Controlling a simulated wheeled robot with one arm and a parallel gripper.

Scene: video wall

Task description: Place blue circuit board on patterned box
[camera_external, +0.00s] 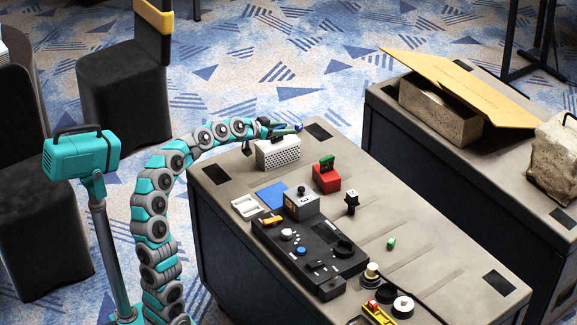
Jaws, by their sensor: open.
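A flat blue piece, which looks like the blue circuit board (270,196), lies on the grey table beside a grey box with a black knob. A white box with a pattern of dark holes (279,154) stands at the table's far left part; it looks like the patterned box. My gripper (296,128) is over the far upper edge of this white box, with my arm reaching in from the left. It is open. Small blue parts show at its tip; I cannot tell whether they belong to the gripper. Whether it touches the box is unclear.
A red box with a green top (327,180), a grey knobbed box (301,204), a white tray (247,207) and a black control panel (310,258) crowd the table's middle. An open cardboard-lidded box (437,115) stands on another table.

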